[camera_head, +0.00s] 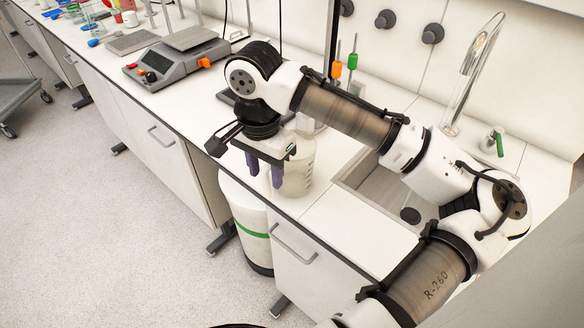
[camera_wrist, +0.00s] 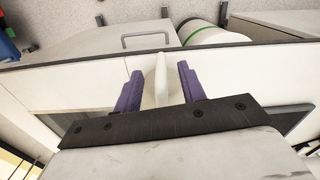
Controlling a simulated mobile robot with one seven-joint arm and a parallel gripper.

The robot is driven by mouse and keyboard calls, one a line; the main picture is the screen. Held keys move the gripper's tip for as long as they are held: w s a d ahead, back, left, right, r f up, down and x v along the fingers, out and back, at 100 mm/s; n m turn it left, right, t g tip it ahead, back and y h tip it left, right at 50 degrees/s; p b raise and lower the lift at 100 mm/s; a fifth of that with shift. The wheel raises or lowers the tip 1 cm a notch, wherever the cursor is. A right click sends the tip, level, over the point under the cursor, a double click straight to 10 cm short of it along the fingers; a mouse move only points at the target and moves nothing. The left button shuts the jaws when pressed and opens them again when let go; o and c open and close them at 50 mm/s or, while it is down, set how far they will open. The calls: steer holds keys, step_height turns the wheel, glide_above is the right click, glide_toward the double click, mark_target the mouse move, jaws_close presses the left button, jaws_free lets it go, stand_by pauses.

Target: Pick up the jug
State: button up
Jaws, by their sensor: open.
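The jug (camera_head: 301,160) is a pale, whitish vessel standing upright on the white counter near its front edge, partly hidden behind my gripper in the head view. My gripper (camera_head: 264,176) points down at the jug's left side with its two purple fingers apart. In the wrist view, a narrow white upright part, which looks like the jug's handle (camera_wrist: 161,78), lies between the open fingers of my gripper (camera_wrist: 160,72). A gap shows on both sides of it. The jug's body is mostly hidden there by the gripper's dark plate.
A sink (camera_head: 365,182) with a tall faucet (camera_head: 470,68) lies right of the jug. A grey scale (camera_head: 175,60) stands farther left on the counter (camera_head: 310,205). A white bin with a green band (camera_head: 252,232) stands below the counter edge. Stands with orange and green clamps are behind.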

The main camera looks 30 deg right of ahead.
steer(key=shift+f, duration=0.6)
jaws_close()
steer(key=shift+r, duration=0.1)
